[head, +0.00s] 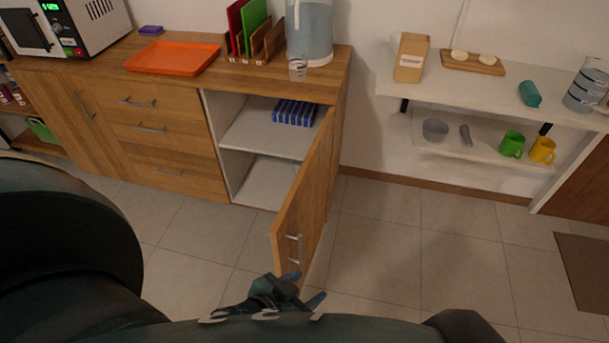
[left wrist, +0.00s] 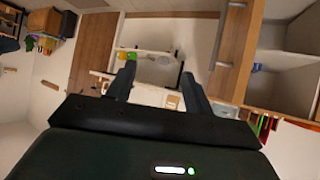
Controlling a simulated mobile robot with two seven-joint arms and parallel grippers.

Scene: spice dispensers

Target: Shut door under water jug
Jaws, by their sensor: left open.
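The wooden cabinet door (head: 306,190) under the water jug (head: 310,32) stands wide open, swung out toward me. Its metal handle (head: 295,248) is near the free edge. The open cabinet (head: 262,130) shows white shelves. My left gripper (head: 304,288) is open and empty, close to the free edge of the door below the handle. In the left wrist view, the open fingers (left wrist: 158,80) are beside the door (left wrist: 236,55), with the cabinet interior beyond it on the right. I cannot tell whether a finger touches the door. My right gripper is not seen.
Blue boxes (head: 294,112) lie on the upper cabinet shelf. A glass (head: 297,68), an orange tray (head: 173,57) and a microwave (head: 65,25) stand on the counter. White wall shelves (head: 480,84) hold mugs at the right. The tiled floor (head: 410,230) right of the door is clear.

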